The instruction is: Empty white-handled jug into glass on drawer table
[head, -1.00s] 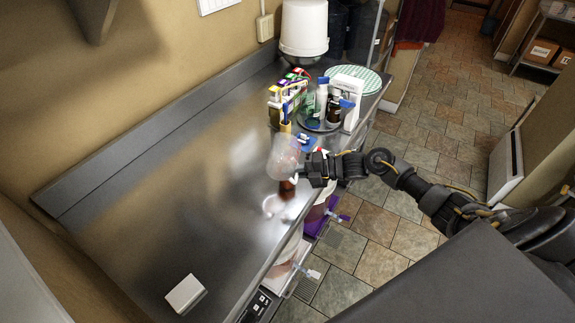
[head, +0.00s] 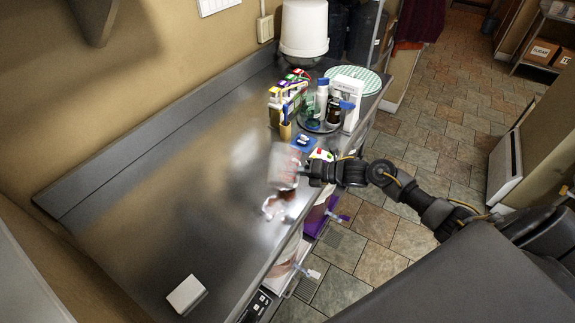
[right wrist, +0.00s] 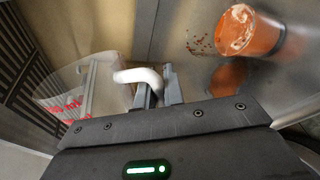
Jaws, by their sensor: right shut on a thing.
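My right gripper (right wrist: 158,90) is shut on the white handle (right wrist: 138,76) of a clear jug (right wrist: 62,92) with red markings. The jug (head: 283,164) shows in the head view, held above the steel table (head: 150,210) near its front edge. The jug looks clear, with no liquid I can make out. In the right wrist view a glass (right wrist: 262,38) of orange-red liquid with pale foam stands on the steel, apart from the jug. Small red-brown drops (right wrist: 200,42) lie beside it. In the head view the glass is hard to make out near the jug. My left gripper is not in view.
Bottles on a round tray, coloured boxes (head: 287,98) and a white tub (head: 304,30) stand at the back. A blue item (head: 303,142) lies behind the jug. A white block (head: 186,294) lies in front. Buckets with taps sit below the table edge. The left tabletop is clear.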

